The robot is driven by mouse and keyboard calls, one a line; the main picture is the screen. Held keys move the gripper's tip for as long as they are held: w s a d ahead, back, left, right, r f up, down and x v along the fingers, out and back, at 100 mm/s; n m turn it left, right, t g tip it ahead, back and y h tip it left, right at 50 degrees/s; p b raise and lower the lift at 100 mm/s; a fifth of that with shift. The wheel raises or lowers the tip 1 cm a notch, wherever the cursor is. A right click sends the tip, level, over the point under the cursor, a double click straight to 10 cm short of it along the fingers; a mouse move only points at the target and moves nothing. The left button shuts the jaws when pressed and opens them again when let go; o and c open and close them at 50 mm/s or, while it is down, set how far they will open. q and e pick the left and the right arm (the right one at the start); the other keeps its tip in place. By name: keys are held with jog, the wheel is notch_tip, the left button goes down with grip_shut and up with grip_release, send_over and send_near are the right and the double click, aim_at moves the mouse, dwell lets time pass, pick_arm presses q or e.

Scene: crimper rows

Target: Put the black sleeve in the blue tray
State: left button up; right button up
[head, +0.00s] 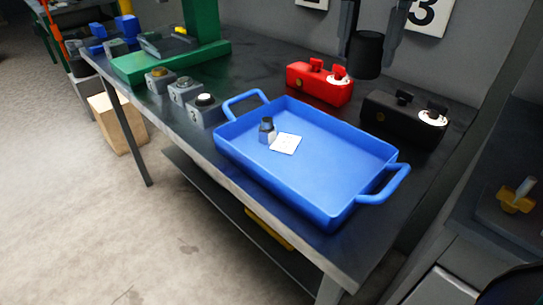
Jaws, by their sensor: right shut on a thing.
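The black sleeve (366,57) is a short dark cylinder, held upright near the top of the head view. My right gripper (370,42) comes down from the top edge and is shut on it, one finger on each side. The blue tray (240,157) lies on the dark bench below and to the left of the sleeve in the picture. Inside the tray stand a small grey piece with a black top (267,130) and a white card (286,144) beside it. My left gripper is not in view.
A red block device (318,84) and a black one (402,123) stand behind the tray. Grey button boxes (186,92) and a green press (200,22) stand to its left. The tray's right half is bare. A cardboard-coloured box (118,125) is on the floor.

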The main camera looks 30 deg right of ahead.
jog(key=shift+w+a, duration=0.15)
jog(key=shift+a, duration=0.05)
jog(key=shift+w+a+f, duration=0.1)
jog(key=shift+a+f, duration=0.05)
jog(key=shift+f, duration=0.25)
jog(key=b, duration=0.2)
send_over(334, 178)
notch_tip(334, 178, down, 14)
jog(key=shift+f, duration=0.6)
notch_tip(334, 178, down, 4)
jog(key=shift+r+b, duration=0.25)
jog(key=shift+b, duration=0.05)
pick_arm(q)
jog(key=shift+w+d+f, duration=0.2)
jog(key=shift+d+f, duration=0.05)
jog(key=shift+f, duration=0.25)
pick_arm(e)
jog(key=shift+f, duration=0.3)
jog(key=shift+f+b, duration=0.3)
jog(key=shift+b, duration=0.15)
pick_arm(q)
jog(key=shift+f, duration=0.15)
pick_arm(e)
jog(key=o, duration=1)
jog(key=shift+r, duration=0.15)
